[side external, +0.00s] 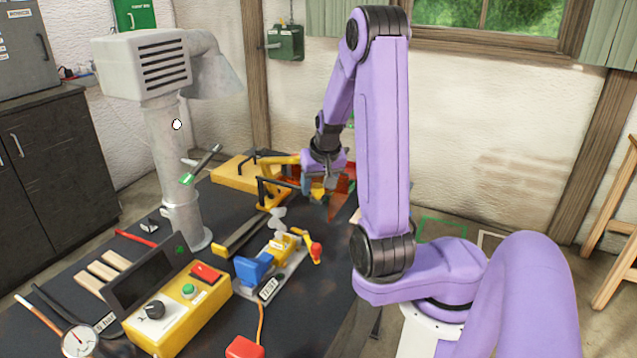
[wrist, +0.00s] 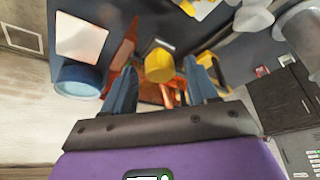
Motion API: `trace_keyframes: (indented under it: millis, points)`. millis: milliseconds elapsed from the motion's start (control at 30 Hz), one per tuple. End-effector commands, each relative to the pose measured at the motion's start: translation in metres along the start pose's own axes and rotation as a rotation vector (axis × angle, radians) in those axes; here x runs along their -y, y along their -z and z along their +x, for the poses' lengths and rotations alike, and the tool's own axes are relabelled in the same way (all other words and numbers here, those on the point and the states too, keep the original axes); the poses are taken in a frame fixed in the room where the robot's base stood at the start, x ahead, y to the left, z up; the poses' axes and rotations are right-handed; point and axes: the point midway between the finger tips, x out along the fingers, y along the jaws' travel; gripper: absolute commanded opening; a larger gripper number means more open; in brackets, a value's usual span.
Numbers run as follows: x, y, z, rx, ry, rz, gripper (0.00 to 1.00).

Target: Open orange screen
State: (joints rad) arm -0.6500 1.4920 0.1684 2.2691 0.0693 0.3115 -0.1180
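The orange screen (side external: 338,207) is a see-through orange-red panel at the far right part of the dark bench, partly hidden by my gripper and arm. In the wrist view an orange-red panel (wrist: 121,52) stands left of the fingers, and more orange shows low between them. My gripper (side external: 318,184) hangs over the screen area, pointing down. In the wrist view its two blue-grey fingers (wrist: 160,72) are spread apart, with a yellow part (wrist: 159,66) seen between them. I cannot tell whether a finger touches the screen.
A yellow frame with black handles (side external: 262,172) stands left of my gripper. A toggle clamp (side external: 278,250) and a yellow control box (side external: 180,305) lie nearer. A grey extractor column (side external: 175,170) rises at the left. In the wrist view a blue cup (wrist: 76,84) is at the left.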

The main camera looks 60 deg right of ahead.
Motion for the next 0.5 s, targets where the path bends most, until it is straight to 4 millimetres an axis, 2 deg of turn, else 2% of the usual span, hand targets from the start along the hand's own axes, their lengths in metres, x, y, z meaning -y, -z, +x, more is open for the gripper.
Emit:
trace_keyframes:
  millis: [267, 500]
  points:
    - [0.000, 0.001, -0.014, -0.003, 0.000, -0.001, 0.58]
    - [0.000, 0.001, -0.049, -0.006, 0.000, 0.000, 0.58]
